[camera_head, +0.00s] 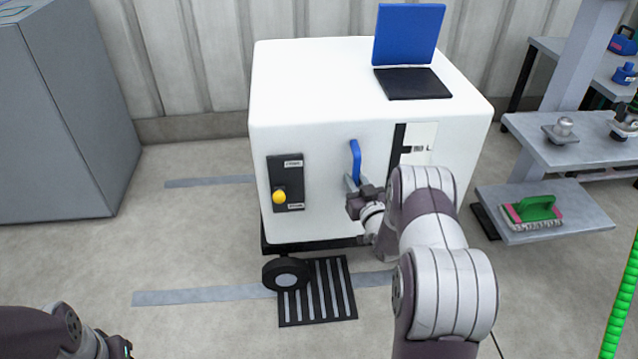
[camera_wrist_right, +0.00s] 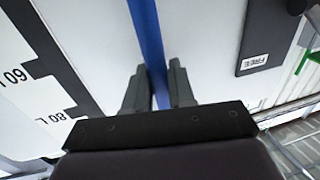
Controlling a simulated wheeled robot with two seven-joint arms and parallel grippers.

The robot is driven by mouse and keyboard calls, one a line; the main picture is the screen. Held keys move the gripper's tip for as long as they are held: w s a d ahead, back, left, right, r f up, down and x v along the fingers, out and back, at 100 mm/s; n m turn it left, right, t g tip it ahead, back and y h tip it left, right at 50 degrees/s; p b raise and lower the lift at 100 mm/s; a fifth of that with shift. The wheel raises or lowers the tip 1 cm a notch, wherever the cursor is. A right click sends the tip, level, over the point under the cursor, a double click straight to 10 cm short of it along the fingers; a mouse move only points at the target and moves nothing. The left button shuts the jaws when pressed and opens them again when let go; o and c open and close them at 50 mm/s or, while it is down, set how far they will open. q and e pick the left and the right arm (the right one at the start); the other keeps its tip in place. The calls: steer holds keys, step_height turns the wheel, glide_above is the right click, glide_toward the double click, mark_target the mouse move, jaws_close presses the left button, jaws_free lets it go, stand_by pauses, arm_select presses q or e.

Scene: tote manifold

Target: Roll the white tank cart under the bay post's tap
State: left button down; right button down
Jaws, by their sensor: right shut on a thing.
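The white tank cart (camera_head: 325,85) stands upright on its wheels in the middle of the head view. Its blue lid (camera_head: 410,33) is raised over a dark opening (camera_head: 412,84) on top. A blue handle (camera_head: 355,160) is on its front face, and it also shows in the right wrist view (camera_wrist_right: 147,40). My right gripper (camera_head: 354,190) is shut on this handle, with one finger on each side of it (camera_wrist_right: 160,85). My left arm shows at the bottom left, with its fingertips out of frame. I cannot make out the bay post's tap.
A dark panel with a yellow knob (camera_head: 279,197) is on the cart's front left. A grey cabinet (camera_head: 55,120) stands left; shelves (camera_head: 560,215) with a green brush (camera_head: 533,210) stand right.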

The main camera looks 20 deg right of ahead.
steer(key=d, duration=0.2)
steer(key=s+d, duration=0.1)
steer(key=shift+d+y, duration=0.4)
steer(key=shift+d+r, duration=0.1)
steer(key=shift+r, duration=0.05)
steer(key=c, duration=1.3)
jaws_free()
steer(key=shift+o, duration=0.9)
steer(key=shift+d, duration=0.15)
steer(key=shift+s, duration=0.1)
